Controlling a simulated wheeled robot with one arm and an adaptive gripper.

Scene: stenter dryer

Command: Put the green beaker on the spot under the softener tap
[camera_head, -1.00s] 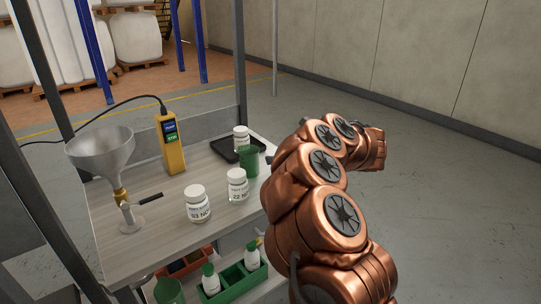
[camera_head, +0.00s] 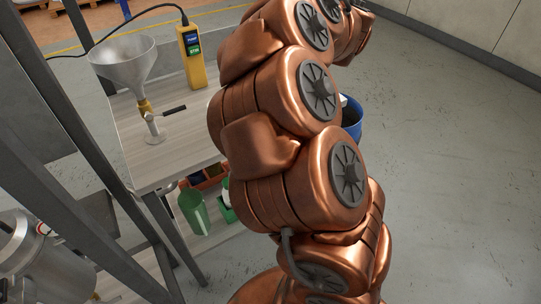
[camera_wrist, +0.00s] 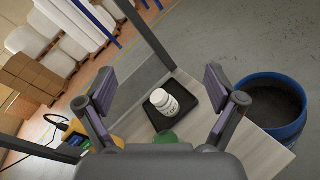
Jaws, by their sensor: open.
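In the wrist view, a green beaker (camera_wrist: 165,137) shows at the lower middle, mostly hidden by my gripper's body. It stands on the tabletop just in front of a white lidded jar. My gripper (camera_wrist: 160,80) is open and empty, with its fingers spread either side of the jar and black tray in the picture. In the head view, my arm hides the beaker. There a metal funnel (camera_head: 122,62) with a brass tap (camera_head: 146,106) and black lever stands over a pale round spot (camera_head: 154,139) on the table, which looks empty.
The white jar (camera_wrist: 164,101) stands on a black tray (camera_wrist: 186,92). A yellow handheld device (camera_head: 192,58) stands behind the funnel. Another green vessel (camera_head: 192,212) is on the lower shelf. A blue drum (camera_wrist: 274,86) stands beside the table. Frame posts rise at the left.

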